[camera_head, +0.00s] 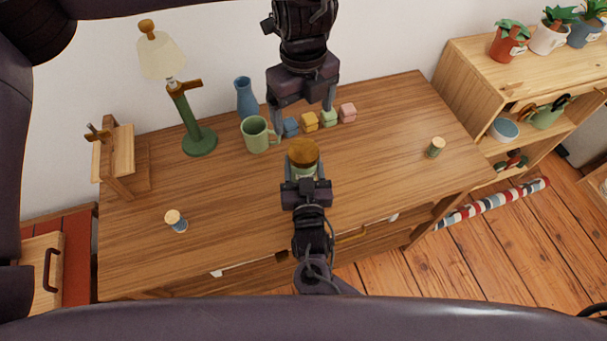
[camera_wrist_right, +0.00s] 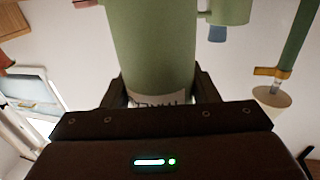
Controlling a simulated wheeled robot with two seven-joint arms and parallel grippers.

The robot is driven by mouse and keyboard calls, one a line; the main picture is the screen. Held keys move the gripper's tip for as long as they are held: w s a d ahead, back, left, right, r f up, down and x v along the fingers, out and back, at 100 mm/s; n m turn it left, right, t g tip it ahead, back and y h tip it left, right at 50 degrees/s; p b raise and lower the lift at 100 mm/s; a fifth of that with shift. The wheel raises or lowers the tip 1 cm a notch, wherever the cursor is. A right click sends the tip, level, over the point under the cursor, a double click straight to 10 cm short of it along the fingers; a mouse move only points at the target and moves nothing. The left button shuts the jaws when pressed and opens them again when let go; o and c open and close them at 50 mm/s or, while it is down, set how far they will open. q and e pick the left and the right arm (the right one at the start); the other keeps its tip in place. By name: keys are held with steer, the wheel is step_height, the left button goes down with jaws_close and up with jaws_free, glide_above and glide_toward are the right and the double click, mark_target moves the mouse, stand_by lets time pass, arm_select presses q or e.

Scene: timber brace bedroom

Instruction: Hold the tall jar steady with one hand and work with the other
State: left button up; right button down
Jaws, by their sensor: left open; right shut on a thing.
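The tall jar (camera_head: 303,171) is green with a brown wooden lid (camera_head: 303,151) and stands near the middle of the desk. My right gripper (camera_head: 305,178) reaches in from the front edge and is shut around the jar's body. In the right wrist view the jar (camera_wrist_right: 155,45) fills the space between the fingers of this gripper (camera_wrist_right: 160,90), and part of a pale label shows. My left gripper (camera_head: 304,120) comes down from the top of the head view. Its fingers are spread and empty, above and behind the lid, apart from it as far as I can see.
A green mug (camera_head: 256,136), a blue vase (camera_head: 246,98) and several coloured blocks (camera_head: 310,121) stand behind the jar. A green lamp (camera_head: 190,120) is at the left. Small corked jars (camera_head: 176,221) (camera_head: 436,147) stand left and right.

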arm_select(q)
steer(key=shift+r, duration=0.35)
arm_select(e)
steer(key=shift+c, duration=2.3)
jaws_free()
arm_select(q)
steer(key=shift+f+b, duration=0.65)
steer(key=shift+f, duration=0.05)
arm_select(e)
steer(key=s, duration=0.7)
steer(key=shift+s+d, duration=0.35)
steer(key=shift+s, duration=0.05)
